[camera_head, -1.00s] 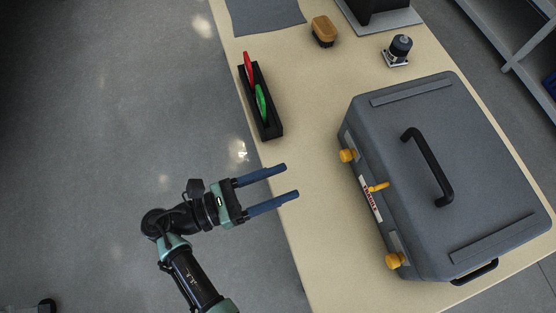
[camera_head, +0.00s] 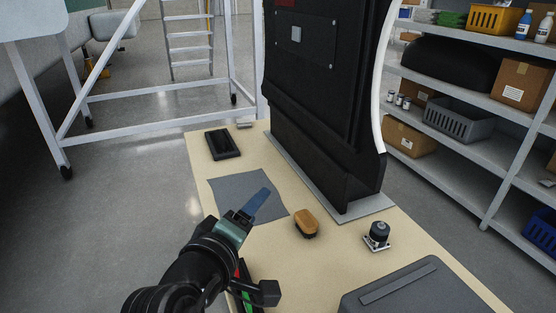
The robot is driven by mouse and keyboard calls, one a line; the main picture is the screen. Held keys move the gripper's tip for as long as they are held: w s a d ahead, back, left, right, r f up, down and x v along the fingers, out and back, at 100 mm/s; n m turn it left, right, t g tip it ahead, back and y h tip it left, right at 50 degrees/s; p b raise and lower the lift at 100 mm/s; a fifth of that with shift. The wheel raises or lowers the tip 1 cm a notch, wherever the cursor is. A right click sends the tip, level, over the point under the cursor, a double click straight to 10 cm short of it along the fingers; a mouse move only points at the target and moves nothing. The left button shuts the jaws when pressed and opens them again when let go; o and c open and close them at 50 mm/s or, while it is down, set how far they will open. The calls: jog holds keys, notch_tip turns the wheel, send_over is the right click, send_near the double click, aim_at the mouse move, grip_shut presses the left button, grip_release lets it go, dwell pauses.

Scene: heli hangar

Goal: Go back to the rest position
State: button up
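My gripper (camera_head: 262,196) points away over the workbench (camera_head: 292,262), its blue fingers above the grey mat (camera_head: 229,190). The fingers overlap edge-on, so their gap is hidden; I see nothing held beyond them. My arm comes in from the bottom and covers part of the bench's left side. The red and green tools in their black holder (camera_head: 238,298) are mostly hidden behind my wrist.
A wooden brush (camera_head: 306,222), a small black device (camera_head: 377,235) and a grey case (camera_head: 425,290) lie right of my arm. A tall black panel (camera_head: 325,90) stands behind. An empty black tray (camera_head: 222,144) is at the far end. Shelves (camera_head: 470,100) line the right.

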jog(key=s+d+r+m+t+y, duration=0.1)
jog(key=s+r+m+t, duration=0.2)
jog(key=r, duration=0.8)
jog(key=s+d+r+m+t+y, duration=0.1)
jog(key=r+m+t+y, duration=0.2)
jog(key=r, duration=0.8)
jog(key=s+d+r+m+t, duration=0.35)
jog(key=s+r+t, duration=0.35)
jog(key=s+r, duration=0.65)
notch_tip(320, 180, up, 16)
jog(key=w+a+p, duration=0.1)
jog(key=w+p, duration=0.1)
jog(key=p, duration=1.4)
jog(key=shift+a+r+y, duration=0.15)
jog(key=shift+r+y, duration=0.05)
jog(key=shift+y, duration=0.1)
